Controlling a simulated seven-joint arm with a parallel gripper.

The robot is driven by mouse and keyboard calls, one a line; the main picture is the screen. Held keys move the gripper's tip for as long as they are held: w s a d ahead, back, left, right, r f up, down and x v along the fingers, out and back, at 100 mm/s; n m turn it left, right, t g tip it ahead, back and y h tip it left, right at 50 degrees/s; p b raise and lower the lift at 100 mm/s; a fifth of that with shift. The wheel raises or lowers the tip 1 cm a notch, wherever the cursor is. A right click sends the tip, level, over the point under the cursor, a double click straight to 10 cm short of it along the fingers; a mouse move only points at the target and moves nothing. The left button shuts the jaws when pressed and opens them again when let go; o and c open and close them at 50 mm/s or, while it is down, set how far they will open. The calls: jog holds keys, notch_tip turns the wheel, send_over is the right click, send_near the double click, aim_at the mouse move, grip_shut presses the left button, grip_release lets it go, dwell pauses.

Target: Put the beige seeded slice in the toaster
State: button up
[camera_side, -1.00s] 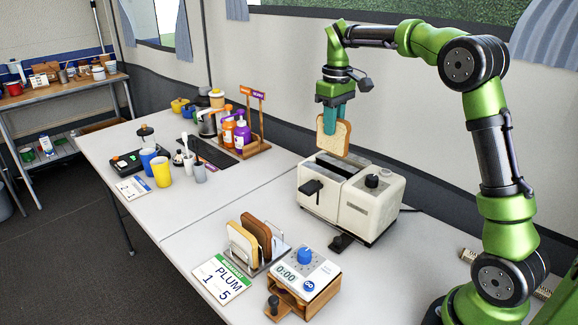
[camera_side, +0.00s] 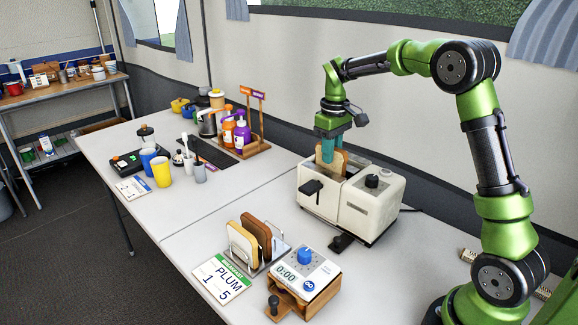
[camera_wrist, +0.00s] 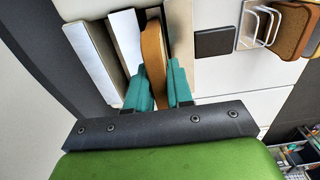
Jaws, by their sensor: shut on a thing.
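The beige slice (camera_side: 336,163) is upright between the teal fingers of my gripper (camera_side: 328,150). Its lower part is hidden inside a slot of the cream toaster (camera_side: 372,208). In the wrist view the slice (camera_wrist: 153,60) shows edge-on, with its brown crust up, between the fingertips of my gripper (camera_wrist: 160,88), and it lies along a toaster slot. The fingers are shut on it. I cannot make out seeds at this size. The toaster's dark lever (camera_side: 312,187) is on its left front side.
Bottles (camera_side: 242,134) and cups (camera_side: 161,172) stand to the left. The table between is clear.

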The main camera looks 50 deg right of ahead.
jog(key=shift+f, duration=0.35)
jog(key=o, duration=0.9)
jog(key=shift+o, duration=0.2)
jog(key=shift+o, duration=0.9)
jog(key=shift+r, duration=3.55)
